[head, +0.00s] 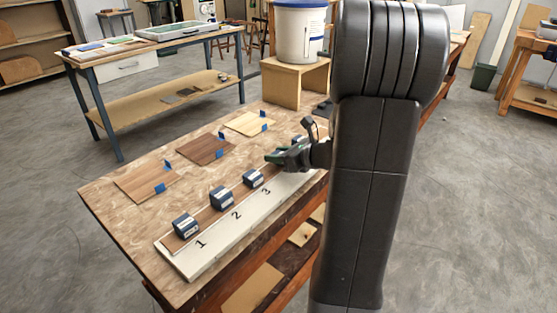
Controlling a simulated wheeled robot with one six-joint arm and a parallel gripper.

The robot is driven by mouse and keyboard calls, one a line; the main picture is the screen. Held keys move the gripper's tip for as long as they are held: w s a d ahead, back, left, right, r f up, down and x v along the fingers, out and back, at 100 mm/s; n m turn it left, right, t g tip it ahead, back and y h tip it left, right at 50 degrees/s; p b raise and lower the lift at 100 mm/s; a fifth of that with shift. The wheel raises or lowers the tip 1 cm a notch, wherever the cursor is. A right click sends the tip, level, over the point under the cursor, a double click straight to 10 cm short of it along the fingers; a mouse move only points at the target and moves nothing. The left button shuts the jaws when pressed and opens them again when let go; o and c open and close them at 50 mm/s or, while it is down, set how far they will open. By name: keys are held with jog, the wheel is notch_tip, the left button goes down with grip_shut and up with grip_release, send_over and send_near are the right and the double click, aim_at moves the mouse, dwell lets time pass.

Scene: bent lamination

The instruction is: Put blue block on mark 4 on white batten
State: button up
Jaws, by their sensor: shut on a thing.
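The white batten (228,232) lies along the front edge of the workbench, with marks 1, 2 and 3 readable. My gripper (279,157) is over the far part of the batten, beyond mark 3, and is shut on a blue block that is mostly hidden by the gripper. Mark 4 cannot be made out. My arm covers the batten's far end.
A white bucket (298,35) stands on a wooden box (284,84) at the back. My arm hides the bench's right part.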

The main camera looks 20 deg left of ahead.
jog(key=shift+f, duration=0.4)
jog(key=shift+f, duration=0.2)
jog(key=o, duration=1.2)
jog(key=shift+r, duration=0.15)
jog(key=shift+d+r, duration=0.1)
jog(key=shift+r, duration=0.05)
jog(key=p+v, duration=0.1)
jog(key=v, duration=1)
jog(key=shift+s+d+r, duration=0.1)
jog(key=shift+s+d, duration=0.1)
jog(key=shift+d, duration=0.15)
